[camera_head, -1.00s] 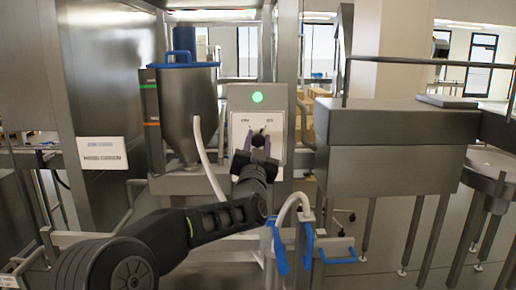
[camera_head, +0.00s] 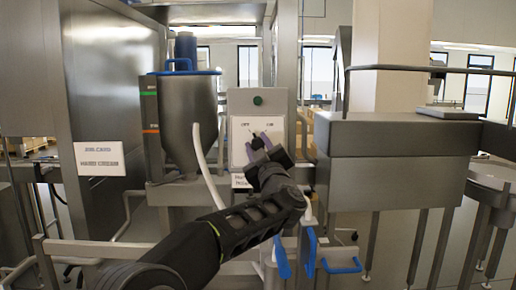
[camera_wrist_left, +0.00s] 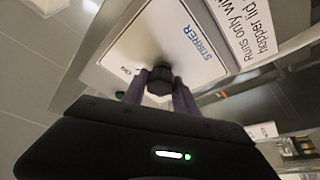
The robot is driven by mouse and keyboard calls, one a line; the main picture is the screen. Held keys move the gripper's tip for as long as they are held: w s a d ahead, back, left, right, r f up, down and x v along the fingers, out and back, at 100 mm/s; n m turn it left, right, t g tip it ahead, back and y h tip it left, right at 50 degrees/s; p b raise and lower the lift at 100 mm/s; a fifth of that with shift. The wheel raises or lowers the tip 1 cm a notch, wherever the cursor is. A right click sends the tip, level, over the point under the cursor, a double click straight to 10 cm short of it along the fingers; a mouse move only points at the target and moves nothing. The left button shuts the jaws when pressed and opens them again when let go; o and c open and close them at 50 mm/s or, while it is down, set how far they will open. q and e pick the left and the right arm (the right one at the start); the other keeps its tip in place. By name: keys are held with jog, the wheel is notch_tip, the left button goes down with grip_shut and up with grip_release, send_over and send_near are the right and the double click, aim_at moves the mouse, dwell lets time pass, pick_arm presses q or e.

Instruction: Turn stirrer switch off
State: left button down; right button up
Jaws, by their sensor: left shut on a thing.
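The stirrer switch is a black knob, seen in the left wrist view (camera_wrist_left: 160,78), on a white panel (camera_wrist_left: 135,55) marked STIRRER. In the head view the panel (camera_head: 240,130) is on a grey box, with small labels above the knob. My left gripper (camera_head: 262,142) is at the panel with its purple fingers tilted to the upper left. It is shut on the knob, with one finger on each side. The knob's pointer is mostly hidden in the head view. The round indicator lamp (camera_head: 257,100) above the panel is dark green and unlit. My right gripper is not in view.
A steel hopper (camera_head: 190,115) with a blue-rimmed lid and a white hose (camera_head: 208,170) stands left of the panel. A large steel box (camera_head: 390,155) is to the right.

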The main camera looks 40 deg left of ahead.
pick_arm(q)
jog(key=shift+n+g+y, duration=0.3)
jog(key=shift+n+g, duration=0.4)
jog(key=shift+n, duration=0.7)
jog(key=c, duration=1)
grip_release()
jog(key=shift+o, duration=0.2)
jog(key=b+v, duration=0.2)
jog(key=v, duration=0.6)
